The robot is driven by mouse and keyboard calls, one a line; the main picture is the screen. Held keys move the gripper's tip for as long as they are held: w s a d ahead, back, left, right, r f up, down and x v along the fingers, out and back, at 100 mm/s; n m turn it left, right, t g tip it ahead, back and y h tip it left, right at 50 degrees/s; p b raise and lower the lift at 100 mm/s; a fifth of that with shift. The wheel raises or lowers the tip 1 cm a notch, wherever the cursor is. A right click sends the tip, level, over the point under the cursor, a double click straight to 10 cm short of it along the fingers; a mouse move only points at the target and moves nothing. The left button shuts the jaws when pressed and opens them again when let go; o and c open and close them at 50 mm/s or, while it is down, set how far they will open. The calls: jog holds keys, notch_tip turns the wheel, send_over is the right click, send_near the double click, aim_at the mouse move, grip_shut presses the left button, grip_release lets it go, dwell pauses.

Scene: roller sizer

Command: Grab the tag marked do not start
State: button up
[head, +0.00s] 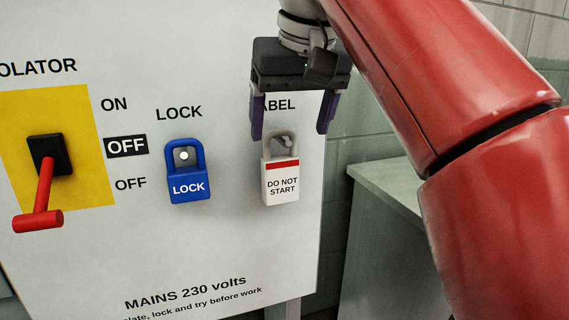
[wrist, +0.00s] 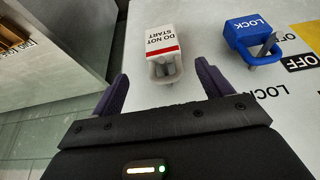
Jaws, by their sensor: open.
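The tag (head: 282,182) is white with a red stripe and reads "DO NOT START". It hangs by a grey loop from a hook on the white panel, under a partly covered label. In the wrist view the tag (wrist: 163,42) appears upside down, beyond and roughly between my fingertips. My gripper (head: 292,136) is open and empty, with purple fingers pointing down, above the tag and near its loop in the head view. My gripper also shows in the wrist view (wrist: 161,78). I cannot tell if the fingers touch anything.
A blue padlock (head: 188,172) marked LOCK hangs left of the tag; it also shows in the wrist view (wrist: 256,37). A red-handled isolator switch (head: 45,180) on a yellow plate is further left. A grey cabinet (head: 390,200) stands right of the panel (head: 225,240).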

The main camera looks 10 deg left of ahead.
aim_at(281, 159)
jog(key=shift+w+a, duration=0.1)
jog(key=shift+a, duration=0.25)
jog(key=shift+w+a+f, duration=0.1)
jog(key=shift+f, duration=0.15)
jog(key=shift+b+x, duration=0.75)
jog(key=shift+x, duration=2.6)
jog(key=shift+c, duration=0.2)
jog(key=c, duration=1.1)
jog(key=shift+o, duration=0.2)
